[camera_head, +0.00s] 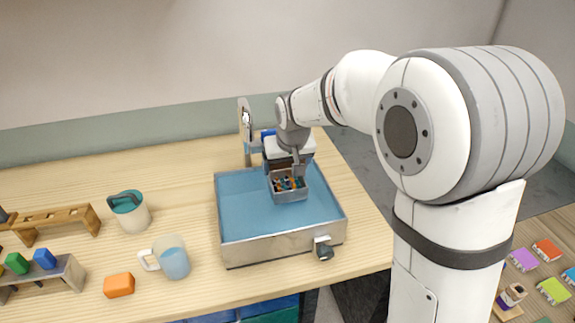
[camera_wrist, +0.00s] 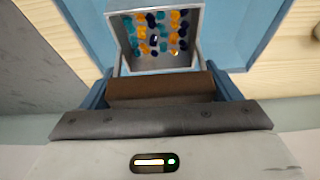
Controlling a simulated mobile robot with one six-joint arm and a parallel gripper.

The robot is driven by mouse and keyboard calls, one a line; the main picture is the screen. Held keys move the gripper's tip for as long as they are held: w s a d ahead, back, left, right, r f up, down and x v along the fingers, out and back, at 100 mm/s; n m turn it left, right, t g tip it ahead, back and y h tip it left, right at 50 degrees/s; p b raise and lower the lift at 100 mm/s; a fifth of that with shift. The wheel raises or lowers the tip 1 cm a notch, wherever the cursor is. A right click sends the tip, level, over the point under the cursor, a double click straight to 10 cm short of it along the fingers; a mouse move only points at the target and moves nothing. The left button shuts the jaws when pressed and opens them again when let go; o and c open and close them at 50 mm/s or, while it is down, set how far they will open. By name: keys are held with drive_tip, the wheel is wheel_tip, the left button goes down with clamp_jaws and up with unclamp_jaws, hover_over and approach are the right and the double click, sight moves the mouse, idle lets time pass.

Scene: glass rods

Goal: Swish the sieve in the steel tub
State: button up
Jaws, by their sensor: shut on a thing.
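The steel tub (camera_head: 278,248) stands on the wooden table and holds blue water (camera_head: 245,205). The sieve (camera_head: 291,196) is a small grey open box holding several orange, teal and dark blue glass pieces. It hangs over or in the right-hand back part of the tub; I cannot tell how far it dips into the water. My gripper (camera_head: 287,158) points down behind the sieve and is shut on its brown handle. In the wrist view the sieve (camera_wrist: 113,36) is ahead of my gripper (camera_wrist: 160,88), roughly level, with its pieces inside.
A clear jug (camera_head: 174,263), a teal-topped pot (camera_head: 133,215) and an orange block (camera_head: 119,285) stand left of the tub. Wooden racks (camera_head: 55,218) are at the far left. A tap (camera_head: 323,249) sticks out of the tub's front. A stand (camera_head: 245,135) rises behind the tub.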

idle(0.3)
drive_tip(key=shift+r+p, duration=1.65)
drive_tip(key=shift+r, duration=0.9)
drive_tip(key=shift+f, duration=0.1)
